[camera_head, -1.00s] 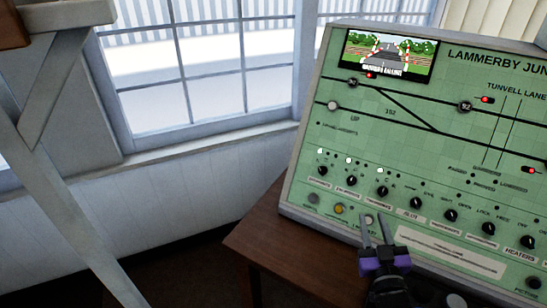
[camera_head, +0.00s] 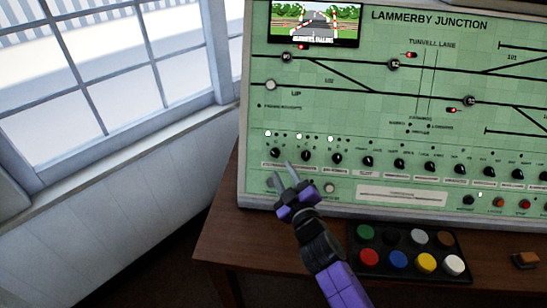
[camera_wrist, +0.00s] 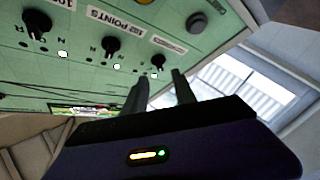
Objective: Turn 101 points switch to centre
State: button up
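The 101 points switch seems to be the black pointer knob (camera_head: 337,157) third from the left in the panel's lower row. It also shows at the upper left of the wrist view (camera_wrist: 38,22), where its label is cut off and partly readable. The leftmost of its small lamps is lit white; the knob's exact angle is hard to read. My gripper (camera_head: 280,172) is open and empty, just below the two leftmost knobs and left of this one. In the wrist view its dark fingers (camera_wrist: 159,77) stand apart, pointing at the panel, with the leftmost knob just beyond their tips.
The knob labelled 102 points (camera_wrist: 112,45) is the close left neighbour, and further knobs continue right along the green panel (camera_head: 320,115). A black tray with coloured round buttons (camera_head: 397,262) lies on the wooden table (camera_head: 225,238). A window is at the left.

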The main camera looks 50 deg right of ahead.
aim_at(275, 155)
jog(key=p+x, duration=0.1)
jog(key=x, duration=0.5)
jog(key=shift+w+d+r, duration=0.1)
jog(key=shift+w+d, duration=0.05)
jog(key=shift+w, duration=0.05)
grip_shut()
